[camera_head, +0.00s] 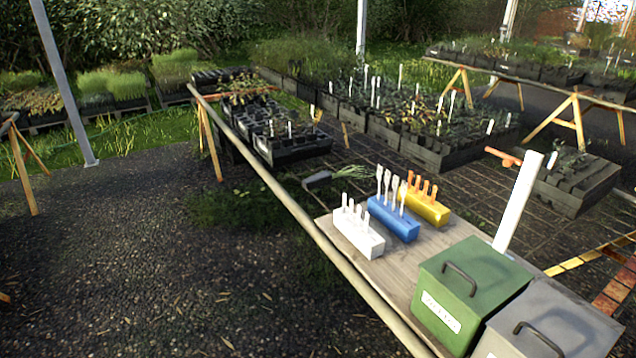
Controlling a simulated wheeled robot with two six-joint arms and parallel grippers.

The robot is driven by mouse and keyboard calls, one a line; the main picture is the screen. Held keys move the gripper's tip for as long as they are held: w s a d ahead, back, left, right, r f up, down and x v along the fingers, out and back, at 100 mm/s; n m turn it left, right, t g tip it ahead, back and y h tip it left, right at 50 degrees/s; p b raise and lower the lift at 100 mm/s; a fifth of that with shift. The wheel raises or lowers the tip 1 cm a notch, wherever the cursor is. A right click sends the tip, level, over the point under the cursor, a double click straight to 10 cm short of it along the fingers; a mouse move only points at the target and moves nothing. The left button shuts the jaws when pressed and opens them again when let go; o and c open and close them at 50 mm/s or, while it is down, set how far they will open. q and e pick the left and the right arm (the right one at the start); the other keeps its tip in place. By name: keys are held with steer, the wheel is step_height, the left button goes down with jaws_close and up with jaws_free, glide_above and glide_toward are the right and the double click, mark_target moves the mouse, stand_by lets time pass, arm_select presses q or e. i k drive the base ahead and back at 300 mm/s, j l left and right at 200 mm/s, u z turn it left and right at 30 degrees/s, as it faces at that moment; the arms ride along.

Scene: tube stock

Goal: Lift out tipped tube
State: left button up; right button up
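A dark grey tube (317,180) lies on its side just beyond the far end of the wooden bench board, with a tuft of green leaves (351,171) pointing right. Whether any tube inside those trays is tipped is too small to tell. Neither of my grippers is in view.
A wooden board (385,270) holds white (358,238), blue (393,222) and yellow (428,210) blocks with upright labels. A green box (470,285) and a grey box (550,325) stand nearer. A long rail (290,205) runs along the left. The gravel (150,270) is clear.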

mark_target(323, 178)
steer(key=i+j+z, duration=0.25)
steer(key=i+j, duration=0.4)
steer(key=i, duration=0.3)
steer(key=i+j+z, duration=0.3)
steer(key=i+j, duration=0.5)
